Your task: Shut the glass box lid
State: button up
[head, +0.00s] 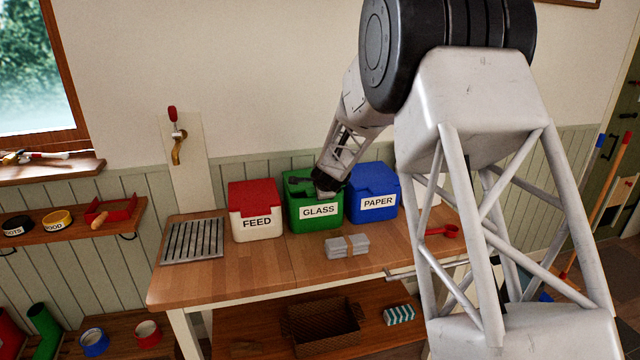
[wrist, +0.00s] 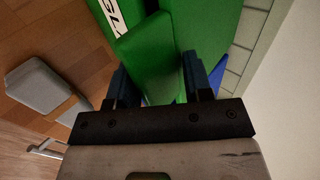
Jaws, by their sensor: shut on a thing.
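The green glass box (head: 318,225) stands on the wooden counter between the feed box and the paper box, its GLASS label facing the front. My gripper (head: 325,187) is over the top of this box and hides part of it. In the wrist view my gripper (wrist: 158,82) has its two dark fingers on either side of a green panel, which looks like the glass box lid (wrist: 148,50), and is shut on it. The lid's exact angle cannot be told.
The red-lidded feed box (head: 257,225) is close on the left and the blue paper box (head: 375,190) close on the right. Grey blocks (head: 346,247) lie in front. A metal rack (head: 192,240) is at the left, a red scoop (head: 443,231) at the right.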

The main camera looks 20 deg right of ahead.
jog(key=shift+f, duration=0.25)
jog(key=o, duration=0.7)
jog(key=shift+c, duration=0.5)
jog(key=shift+r, duration=0.1)
jog(key=v, duration=0.7)
jog(key=shift+s+r, duration=0.25)
